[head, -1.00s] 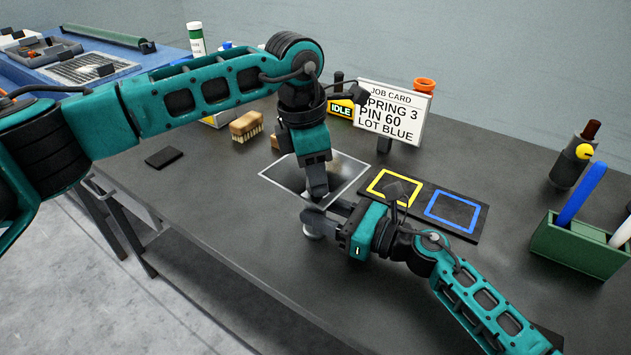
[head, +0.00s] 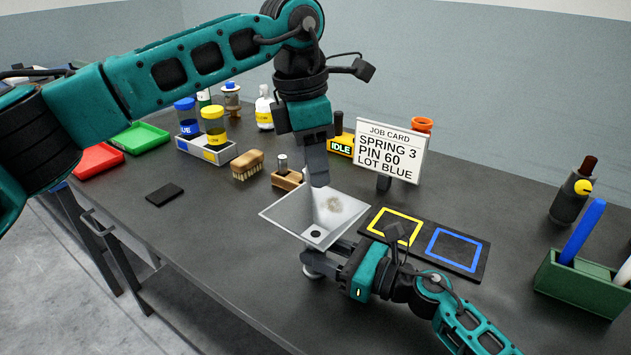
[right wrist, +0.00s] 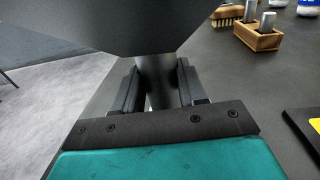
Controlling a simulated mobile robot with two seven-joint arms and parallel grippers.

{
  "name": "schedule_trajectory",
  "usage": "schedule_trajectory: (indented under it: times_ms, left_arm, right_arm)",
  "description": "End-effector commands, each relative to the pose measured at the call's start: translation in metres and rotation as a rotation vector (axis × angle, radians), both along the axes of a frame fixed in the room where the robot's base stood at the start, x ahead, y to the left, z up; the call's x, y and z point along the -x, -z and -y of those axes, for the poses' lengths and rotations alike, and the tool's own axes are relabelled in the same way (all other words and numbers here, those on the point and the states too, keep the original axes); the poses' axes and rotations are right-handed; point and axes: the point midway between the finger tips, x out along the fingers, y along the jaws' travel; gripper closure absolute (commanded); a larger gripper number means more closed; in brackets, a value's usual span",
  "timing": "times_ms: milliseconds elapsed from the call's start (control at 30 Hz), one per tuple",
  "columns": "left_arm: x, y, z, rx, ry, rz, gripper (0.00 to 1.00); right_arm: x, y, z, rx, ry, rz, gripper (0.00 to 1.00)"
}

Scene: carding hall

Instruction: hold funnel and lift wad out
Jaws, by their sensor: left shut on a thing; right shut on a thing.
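The square grey metal funnel (head: 290,212) stands mouth-up over the near part of the bench. My right gripper (head: 325,258) is shut on its narrow neck; the right wrist view shows the neck (right wrist: 160,82) between both fingers. My left gripper (head: 319,183) points down, shut, with its tips at the funnel's far rim in the head view. A fuzzy grey-brown wad (head: 333,205) shows just below these tips, against the funnel's pale inner wall. Its contact with the fingers is hard to make out. The dark outlet hole (head: 315,234) shows open at the funnel's bottom.
A job card (head: 391,150) stands behind the funnel. A black mat with yellow and blue squares (head: 478,268) lies to the right. A wooden block (head: 287,181) and a brush (head: 247,165) lie behind left. A green holder (head: 575,283) is far right. The left front bench is mostly clear.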

Motion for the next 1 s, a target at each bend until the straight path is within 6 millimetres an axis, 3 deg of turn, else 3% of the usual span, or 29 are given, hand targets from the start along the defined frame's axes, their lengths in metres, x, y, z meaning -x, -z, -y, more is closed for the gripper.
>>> schedule_trajectory:
  times_ms: [267, 300, 567, 867, 1000]
  left_arm:
    - [0.0, -0.003, 0.0, 0.0, 0.001, -0.001, 0.95]
    - [0.0, -0.003, 0.0, 0.0, 0.001, -0.001, 0.95]
    - [0.0, -0.002, 0.0, 0.0, 0.001, -0.001, 0.95]
    - [0.0, -0.002, 0.0, 0.0, 0.001, -0.001, 0.95]
    - [0.0, -0.002, 0.0, 0.0, 0.001, -0.001, 0.95]
  right_arm:
    - [0.0, 0.0, 0.0, 0.0, 0.0, 0.0, 1.0]
    - [0.0, 0.0, 0.0, 0.0, 0.0, 0.0, 0.56]
    - [0.0, 0.0, 0.0, 0.0, 0.0, 0.0, 0.31]
    - [0.001, 0.0, 0.002, 0.001, 0.0, 0.0, 0.29]
    - [0.008, 0.001, 0.015, 0.003, 0.001, -0.001, 0.29]
